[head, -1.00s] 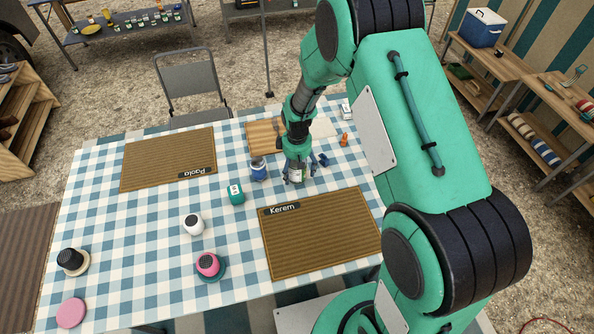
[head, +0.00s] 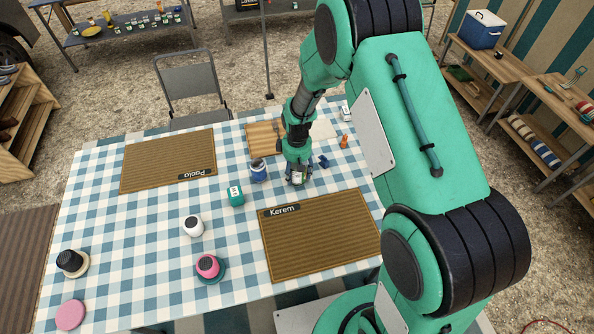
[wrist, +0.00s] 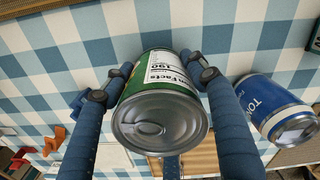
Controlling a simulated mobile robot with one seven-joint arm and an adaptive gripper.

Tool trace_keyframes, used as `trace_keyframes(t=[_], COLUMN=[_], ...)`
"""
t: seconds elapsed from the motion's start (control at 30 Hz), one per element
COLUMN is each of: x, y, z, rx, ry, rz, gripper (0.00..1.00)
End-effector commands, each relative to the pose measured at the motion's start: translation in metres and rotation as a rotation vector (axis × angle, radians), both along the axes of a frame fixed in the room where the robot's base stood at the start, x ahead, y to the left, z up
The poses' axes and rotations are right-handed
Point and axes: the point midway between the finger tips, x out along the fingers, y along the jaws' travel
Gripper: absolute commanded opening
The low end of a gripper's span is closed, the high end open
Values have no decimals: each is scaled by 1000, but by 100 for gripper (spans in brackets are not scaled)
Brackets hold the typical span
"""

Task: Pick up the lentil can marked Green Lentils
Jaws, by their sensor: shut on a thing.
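A green can (wrist: 135,78) with a silver ring-pull lid sits between my fingers in the wrist view. Its white nutrition panel faces me, so the Green Lentils name does not show. In the head view the can (head: 298,178) is a small white and green patch under my wrist. My gripper (wrist: 158,85) is shut on the can, with blue fingers on both sides. I cannot tell whether the can touches the table. A blue can (wrist: 262,108) lettered "TOM" stands beside it, apart from my fingers; it also shows in the head view (head: 259,172).
The Kerem placemat (head: 325,240) lies just in front of my gripper. A wooden board (head: 262,137) and an orange item (head: 344,141) lie behind.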

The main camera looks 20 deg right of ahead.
Motion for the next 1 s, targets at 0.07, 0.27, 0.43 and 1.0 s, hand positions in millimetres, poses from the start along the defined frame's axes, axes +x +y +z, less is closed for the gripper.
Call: trace_keyframes(t=[0.07,0.27,0.43,1.0], x=[1,1,1,-61], y=[0,0,0,-3], z=[0,1,9,44], rx=[0,0,0,0], ry=[-1,-1,-2,0], rz=[0,0,0,0], gripper=[14,14,14,14])
